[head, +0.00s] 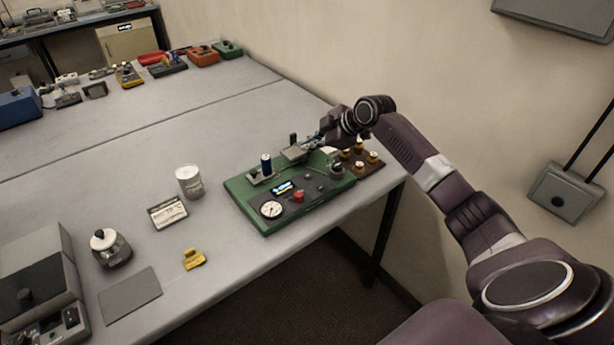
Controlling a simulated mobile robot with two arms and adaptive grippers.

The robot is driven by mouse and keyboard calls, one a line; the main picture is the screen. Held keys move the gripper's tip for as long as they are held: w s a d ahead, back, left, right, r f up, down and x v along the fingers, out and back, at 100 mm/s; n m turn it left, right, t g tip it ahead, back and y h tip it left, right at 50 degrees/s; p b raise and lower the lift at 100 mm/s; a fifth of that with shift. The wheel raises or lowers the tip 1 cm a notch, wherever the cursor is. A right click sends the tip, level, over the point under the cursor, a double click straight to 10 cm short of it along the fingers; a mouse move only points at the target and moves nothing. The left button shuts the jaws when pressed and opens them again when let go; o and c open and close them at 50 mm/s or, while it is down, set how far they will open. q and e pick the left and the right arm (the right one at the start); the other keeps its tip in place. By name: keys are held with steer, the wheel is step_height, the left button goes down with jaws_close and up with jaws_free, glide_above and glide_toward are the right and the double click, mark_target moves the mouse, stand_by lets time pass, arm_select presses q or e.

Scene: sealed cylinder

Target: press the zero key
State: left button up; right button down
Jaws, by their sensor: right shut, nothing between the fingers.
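A green instrument (255,222) stands near the right end of the table. Its dark panel carries a small lit display (283,188), a round white dial (271,209), a red button or knob (299,196) and small dark controls (320,188). I cannot read any label, so I cannot tell which one is the zero key. A dark blue cylinder (266,164) stands upright on a light plate at the instrument's left. My right gripper (311,142) is shut and empty, above the back of the instrument near a grey plate (295,153). My left gripper is out of view.
Several brass weights (372,158) stand on a brown block right of the instrument, close to my right arm. A wall rises behind.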

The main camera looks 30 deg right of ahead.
steer(key=b, duration=0.6)
glide_above(309, 177)
step_height(309, 177, down, 8)
steer(key=shift+r, duration=0.25)
steer(key=shift+f, duration=0.55)
stand_by(0.3)
steer(key=shift+f+b, duration=0.3)
steer(key=shift+f, duration=0.15)
steer(key=shift+f+b, duration=0.3)
steer(key=shift+f, duration=0.1)
stand_by(0.5)
stand_by(0.4)
steer(key=shift+r+p, duration=0.65)
steer(key=shift+r, duration=0.2)
